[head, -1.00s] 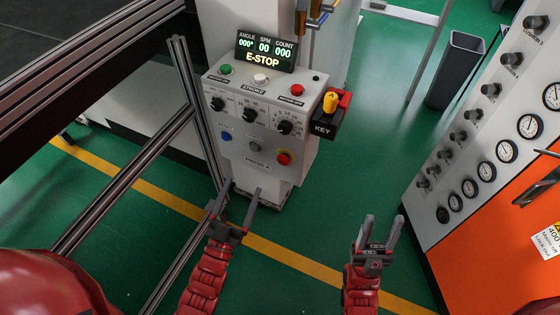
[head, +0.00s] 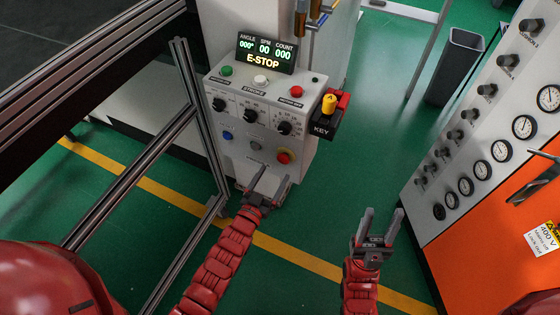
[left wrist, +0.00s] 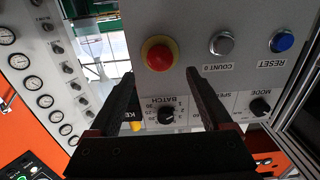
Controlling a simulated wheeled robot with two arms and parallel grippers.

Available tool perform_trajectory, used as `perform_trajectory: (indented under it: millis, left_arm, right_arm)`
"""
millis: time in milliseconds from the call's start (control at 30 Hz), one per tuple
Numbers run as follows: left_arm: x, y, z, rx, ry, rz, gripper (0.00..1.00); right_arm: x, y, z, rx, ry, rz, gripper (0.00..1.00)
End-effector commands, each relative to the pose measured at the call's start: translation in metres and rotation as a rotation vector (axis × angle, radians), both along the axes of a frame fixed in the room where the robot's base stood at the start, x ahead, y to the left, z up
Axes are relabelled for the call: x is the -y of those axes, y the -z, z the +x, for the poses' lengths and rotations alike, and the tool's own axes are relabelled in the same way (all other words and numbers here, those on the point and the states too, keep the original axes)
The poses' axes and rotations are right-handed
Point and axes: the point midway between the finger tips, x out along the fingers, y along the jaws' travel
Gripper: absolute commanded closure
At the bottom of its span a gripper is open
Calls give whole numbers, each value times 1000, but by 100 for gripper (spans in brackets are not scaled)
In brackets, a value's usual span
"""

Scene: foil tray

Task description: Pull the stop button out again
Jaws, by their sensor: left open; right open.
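The stop button (head: 284,157) is a red mushroom knob on a yellow ring, low at the right of the white control panel (head: 240,142). In the left wrist view the stop button (left wrist: 159,55) sits ahead of the fingers, between their lines, apart from them. The display (head: 266,53) reads E-STOP. My left gripper (head: 272,175) is open and empty, just below and in front of the button. Its fingers also show in the left wrist view (left wrist: 165,85). My right gripper (head: 383,222) is open and empty, lower right, over the floor.
A grey button (left wrist: 222,43) and a blue button (left wrist: 282,40) sit beside the stop button. A key block (head: 328,115) juts from the panel's right side. A metal frame (head: 130,170) stands at left, an orange cabinet (head: 500,215) at right. Floor between is clear.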

Motion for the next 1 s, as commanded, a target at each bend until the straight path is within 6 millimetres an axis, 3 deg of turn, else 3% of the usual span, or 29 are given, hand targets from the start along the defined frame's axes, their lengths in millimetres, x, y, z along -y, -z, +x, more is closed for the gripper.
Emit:
perform_trajectory:
  millis: [100,300,733,1000]
  left_arm:
    - [8,-3,22,1,1,1,17]
    - [16,-1,45,1,0,2,17]
    - [19,-1,53,3,0,0,17]
    - [19,-1,53,3,0,0,64]
  right_arm:
    - [0,-7,0,0,0,0,50]
    - [0,-11,0,0,0,0,50]
    - [0,-12,0,0,0,0,50]
    - [0,-12,0,0,0,0,50]
